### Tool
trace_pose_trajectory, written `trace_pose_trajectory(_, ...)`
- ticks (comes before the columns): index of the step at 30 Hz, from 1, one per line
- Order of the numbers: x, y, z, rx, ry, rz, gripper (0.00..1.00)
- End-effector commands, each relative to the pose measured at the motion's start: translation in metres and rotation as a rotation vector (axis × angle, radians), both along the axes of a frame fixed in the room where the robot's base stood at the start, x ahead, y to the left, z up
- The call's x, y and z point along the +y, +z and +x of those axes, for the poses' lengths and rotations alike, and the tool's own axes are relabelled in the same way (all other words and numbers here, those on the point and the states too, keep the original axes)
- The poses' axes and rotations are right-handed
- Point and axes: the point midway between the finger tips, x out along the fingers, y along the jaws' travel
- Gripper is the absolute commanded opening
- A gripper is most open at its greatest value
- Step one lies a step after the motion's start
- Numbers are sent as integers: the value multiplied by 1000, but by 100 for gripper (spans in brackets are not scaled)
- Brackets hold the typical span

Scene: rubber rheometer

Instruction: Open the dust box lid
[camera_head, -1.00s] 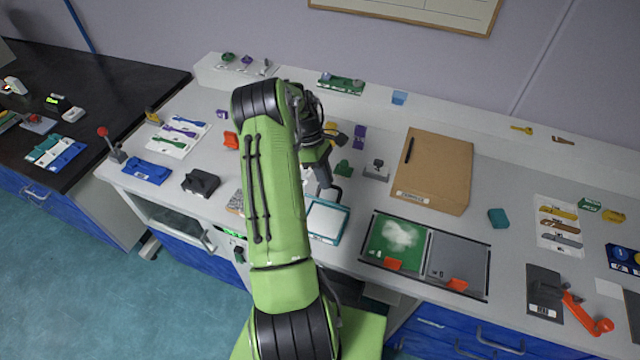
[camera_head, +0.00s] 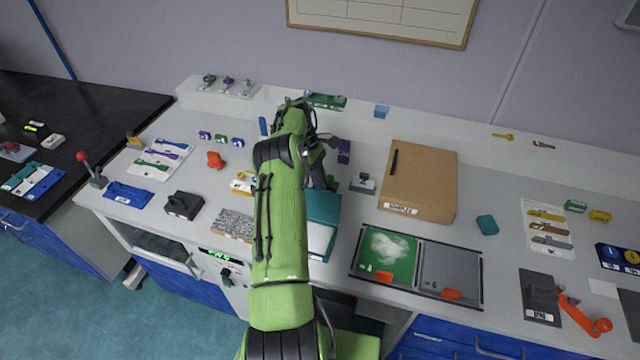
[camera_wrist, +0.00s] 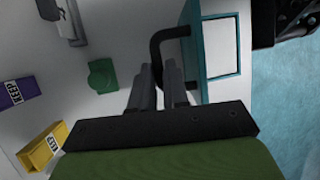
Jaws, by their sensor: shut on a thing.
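The dust box (camera_head: 331,247) is a teal-rimmed box with a pale inside, on the front part of the bench, partly behind my arm. A plain teal panel, its lid (camera_head: 323,206), shows raised at the box's far side. My gripper (camera_head: 326,183) is at that far side and mostly hidden by my arm. In the wrist view my gripper (camera_wrist: 160,75) is shut on a black bent handle (camera_wrist: 168,34) that joins the teal lid edge (camera_wrist: 191,48). The pale inside of the box (camera_wrist: 221,47) shows there to the right. The lid's exact angle is hard to tell.
A framed green and grey panel (camera_head: 417,269) lies right of the box, with a cardboard box (camera_head: 425,180) behind it. A small grey stand (camera_head: 363,183) and a purple block (camera_head: 344,151) are close to my gripper. A speckled plate (camera_head: 233,225) lies left of my arm.

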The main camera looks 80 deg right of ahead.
Motion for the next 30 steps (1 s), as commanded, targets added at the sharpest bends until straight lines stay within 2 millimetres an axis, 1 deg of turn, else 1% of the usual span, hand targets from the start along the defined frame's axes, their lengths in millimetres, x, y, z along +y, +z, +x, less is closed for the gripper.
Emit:
trace_pose_trajectory(1, -4, -11, 6, -15, 14, -16, 0)
trace_pose_trajectory(17, -6, -12, 6, -13, 10, -15, 0)
trace_pose_trajectory(18, -6, -12, 6, -13, 10, -14, 18)
trace_pose_trajectory(22, -5, -12, 6, -13, 12, -14, 38)
trace_pose_trajectory(30, -5, -12, 7, -13, 13, -13, 38)
